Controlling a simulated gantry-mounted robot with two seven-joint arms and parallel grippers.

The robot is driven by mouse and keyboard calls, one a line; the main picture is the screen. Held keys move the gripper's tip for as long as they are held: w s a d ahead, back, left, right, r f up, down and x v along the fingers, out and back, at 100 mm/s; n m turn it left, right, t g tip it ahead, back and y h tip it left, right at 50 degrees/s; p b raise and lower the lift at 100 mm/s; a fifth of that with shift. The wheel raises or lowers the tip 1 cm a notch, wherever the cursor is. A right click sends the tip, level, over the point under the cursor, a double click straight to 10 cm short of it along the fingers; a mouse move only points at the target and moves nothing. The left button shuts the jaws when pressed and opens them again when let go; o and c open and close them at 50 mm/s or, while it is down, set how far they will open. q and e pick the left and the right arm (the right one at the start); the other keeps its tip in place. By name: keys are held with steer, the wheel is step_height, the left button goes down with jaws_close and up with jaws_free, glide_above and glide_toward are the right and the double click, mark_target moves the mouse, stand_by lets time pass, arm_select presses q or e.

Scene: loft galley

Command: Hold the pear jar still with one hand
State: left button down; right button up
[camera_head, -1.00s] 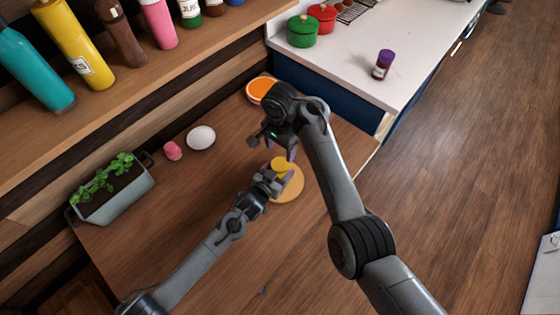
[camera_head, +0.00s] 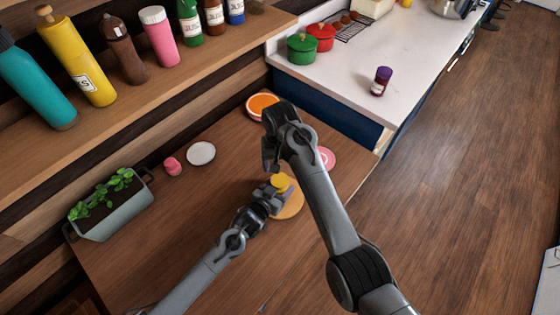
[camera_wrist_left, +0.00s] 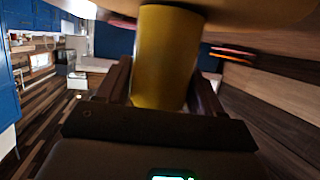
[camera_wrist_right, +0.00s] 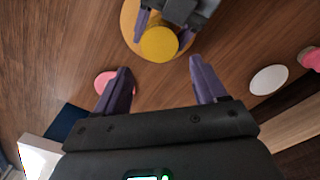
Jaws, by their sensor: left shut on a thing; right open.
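The jar (camera_head: 281,182), yellow from above, stands on a round tan board (camera_head: 291,208) on the wooden table. My left gripper (camera_head: 270,192) is shut around its side. In the left wrist view the yellow jar (camera_wrist_left: 167,60) fills the space between the fingers. My right gripper (camera_wrist_right: 160,85) is open and empty above the table. In the right wrist view the jar's round yellow top (camera_wrist_right: 159,44) lies beyond and between its fingertips, apart from them. In the head view the right arm hides most of that gripper. No pear label shows.
On the table are a white disc (camera_head: 201,153), a small pink object (camera_head: 173,166), an orange-topped round item (camera_head: 262,105), a pink disc (camera_head: 325,158) and a planter (camera_head: 112,206). A bottle shelf (camera_head: 150,92) runs along the left. The table's near part is clear.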

mark_target(280, 180)
steer(key=shift+s+f, duration=0.1)
steer(key=shift+f, duration=3.85)
steer(key=c, duration=0.8)
steer(key=o, duration=1.1)
steer(key=shift+r, duration=2.45)
steer(key=c, duration=0.3)
step_height(280, 180, up, 3)
steer(key=shift+f, duration=3.95)
